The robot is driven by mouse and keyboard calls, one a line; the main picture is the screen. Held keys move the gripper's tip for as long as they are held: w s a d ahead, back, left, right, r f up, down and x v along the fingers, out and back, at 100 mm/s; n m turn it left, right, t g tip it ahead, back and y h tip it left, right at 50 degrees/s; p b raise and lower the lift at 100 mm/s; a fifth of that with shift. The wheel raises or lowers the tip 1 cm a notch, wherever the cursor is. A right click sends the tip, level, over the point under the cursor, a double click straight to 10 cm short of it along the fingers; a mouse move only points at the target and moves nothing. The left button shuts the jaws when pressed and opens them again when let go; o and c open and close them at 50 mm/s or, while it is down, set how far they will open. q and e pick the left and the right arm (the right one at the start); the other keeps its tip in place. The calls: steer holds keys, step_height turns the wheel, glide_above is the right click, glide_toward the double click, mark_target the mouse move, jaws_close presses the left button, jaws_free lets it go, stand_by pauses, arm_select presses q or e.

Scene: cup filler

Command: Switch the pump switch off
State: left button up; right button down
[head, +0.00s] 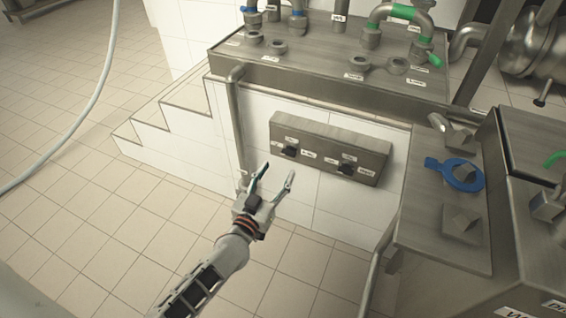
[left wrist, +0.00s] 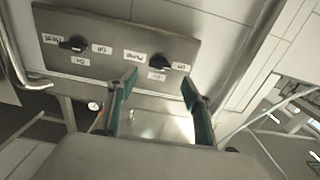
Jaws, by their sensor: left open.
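The grey switch panel (head: 330,146) is on the white tiled wall and carries two black rotary knobs. The pump switch (head: 290,151) appears to be the left knob in the head view. In the left wrist view the pump switch (left wrist: 160,65) is the right knob, beside a label that seems to read "Pump". Its setting is too small to read surely. My left gripper (head: 278,170) is open and empty in front of this knob, fingers towards it. In the left wrist view its fingertips (left wrist: 159,80) are spread below the knob, apparently apart from it. My right gripper does not show.
A second knob (head: 346,167), seemingly for heat, sits on the panel's other half. A vertical pipe (head: 236,125) runs beside the panel. A steel counter (head: 330,85) with pipes stands above. A blue ring handle (head: 462,174) is on the right.

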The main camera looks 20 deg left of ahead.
arm_select(q)
steer(key=shift+s+a, duration=0.1)
steer(key=shift+s, duration=2.15)
steer(key=shift+r, duration=0.1)
